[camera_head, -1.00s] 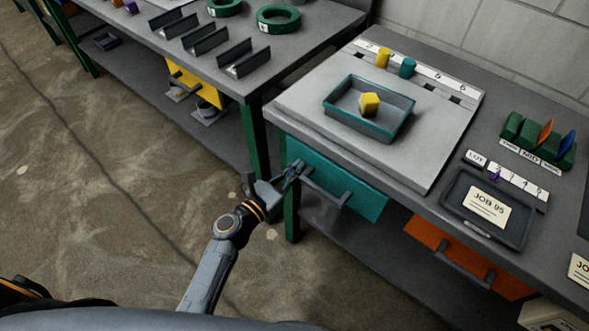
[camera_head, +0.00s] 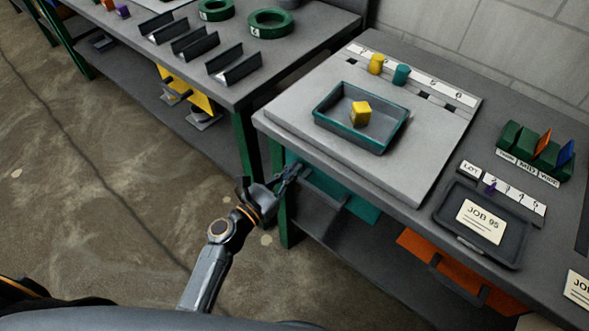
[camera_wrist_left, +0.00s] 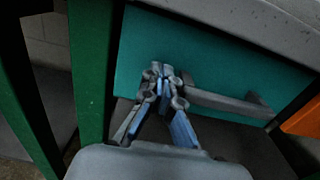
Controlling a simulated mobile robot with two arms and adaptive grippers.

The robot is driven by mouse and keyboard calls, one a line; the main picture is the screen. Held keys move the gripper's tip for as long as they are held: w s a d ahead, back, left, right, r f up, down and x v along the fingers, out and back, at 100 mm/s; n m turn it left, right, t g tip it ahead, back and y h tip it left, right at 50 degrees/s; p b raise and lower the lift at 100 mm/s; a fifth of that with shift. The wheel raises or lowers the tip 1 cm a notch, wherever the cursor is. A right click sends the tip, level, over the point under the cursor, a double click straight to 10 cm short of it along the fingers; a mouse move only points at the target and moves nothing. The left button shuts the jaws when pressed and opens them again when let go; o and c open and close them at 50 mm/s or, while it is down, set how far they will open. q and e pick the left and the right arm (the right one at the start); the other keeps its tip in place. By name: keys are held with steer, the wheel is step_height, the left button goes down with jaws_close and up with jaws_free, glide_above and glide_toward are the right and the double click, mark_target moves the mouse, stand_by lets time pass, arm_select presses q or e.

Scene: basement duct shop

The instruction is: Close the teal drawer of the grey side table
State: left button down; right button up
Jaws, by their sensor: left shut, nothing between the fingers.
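The teal drawer (camera_head: 362,208) sits under the near edge of the grey side table (camera_head: 400,205). Its front also shows in the left wrist view (camera_wrist_left: 225,62), below the tabletop edge, with a grey bar handle (camera_wrist_left: 225,103) across it. My left gripper (camera_head: 296,172) is shut and empty at the left part of the drawer front. In the left wrist view its fingertips (camera_wrist_left: 163,72) are in front of the teal panel, near the handle's left end. I cannot tell whether they touch. Any remaining drawer gap is hard to judge. My right gripper is not in view.
A green table leg (camera_head: 288,215) stands left of the drawer, close to my gripper. An orange drawer (camera_head: 465,275) is to the right. A tray with a yellow block (camera_head: 361,113) is on top. The floor at left is clear.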

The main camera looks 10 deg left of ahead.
arm_select(q)
steer(key=v, duration=1.1)
steer(key=s+f+m+g+y+p, duration=0.15)
steer(key=s+f+m+g, duration=0.35)
steer(key=f, duration=0.8)
steer(key=s+f+m+g+y+p, duration=0.1)
steer(key=s+f+m+g+y, duration=0.2)
steer(key=s+f+m, duration=0.75)
steer(key=s+a+f+m+g+y+p, duration=0.1)
steer(key=s+a+f+m+g+y, duration=0.1)
steer(key=s+f+m, duration=0.6)
steer(key=s+a+f+m+g+y+p, duration=0.1)
steer(key=s+a+f+m+g+y, duration=0.1)
steer(key=s+a+f+m+g, duration=0.2)
steer(key=s+a+f+m, duration=0.3)
steer(key=s+f+m, duration=0.2)
steer(key=s, duration=0.1)
steer(key=shift+s+f+g, duration=0.2)
steer(key=shift+s+g, duration=0.05)
steer(key=shift+g, duration=0.05)
